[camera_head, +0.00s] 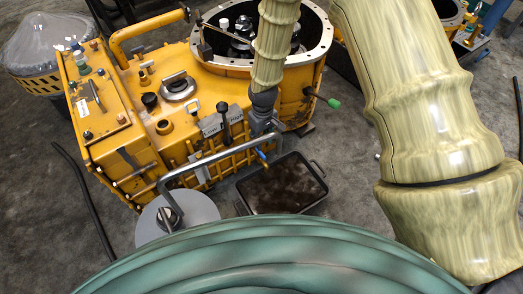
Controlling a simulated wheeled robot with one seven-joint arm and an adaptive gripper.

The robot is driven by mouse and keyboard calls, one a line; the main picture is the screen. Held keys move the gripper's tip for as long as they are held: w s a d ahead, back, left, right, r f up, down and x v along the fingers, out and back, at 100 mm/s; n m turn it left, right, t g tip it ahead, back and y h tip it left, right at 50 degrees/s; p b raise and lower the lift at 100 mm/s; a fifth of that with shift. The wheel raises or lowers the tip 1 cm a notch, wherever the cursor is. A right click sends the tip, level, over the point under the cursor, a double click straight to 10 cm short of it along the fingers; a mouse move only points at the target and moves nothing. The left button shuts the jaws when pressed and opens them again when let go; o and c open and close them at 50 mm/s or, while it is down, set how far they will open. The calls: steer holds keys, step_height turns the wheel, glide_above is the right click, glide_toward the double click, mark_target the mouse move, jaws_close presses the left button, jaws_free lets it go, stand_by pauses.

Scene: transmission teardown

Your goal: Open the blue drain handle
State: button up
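The blue drain handle (262,156) is a small blue lever low at the front of the yellow transmission housing (180,120), close to the pan. My gripper (263,122) is grey and points down just above the blue handle in the picture. I cannot tell whether it touches the handle. The fingers are small and dark here, so I cannot tell whether they are open or shut.
A dark drain pan (283,188) with handles sits on the floor below the blue handle. A grey bent pipe (215,153) runs along the housing's front. A green-tipped lever (333,103) sticks out at right. A grey round disc (196,213) lies at lower left.

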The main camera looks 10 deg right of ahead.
mark_target(261, 153)
steer(key=f+b, duration=0.1)
steer(key=f, duration=0.2)
steer(key=f+b, duration=0.2)
steer(key=f, duration=0.1)
steer(key=w+f+b, duration=0.1)
steer(key=f, duration=0.3)
steer(key=shift+a+b, duration=0.1)
steer(key=shift+b, duration=0.25)
steer(key=shift+c, duration=0.2)
jaws_close()
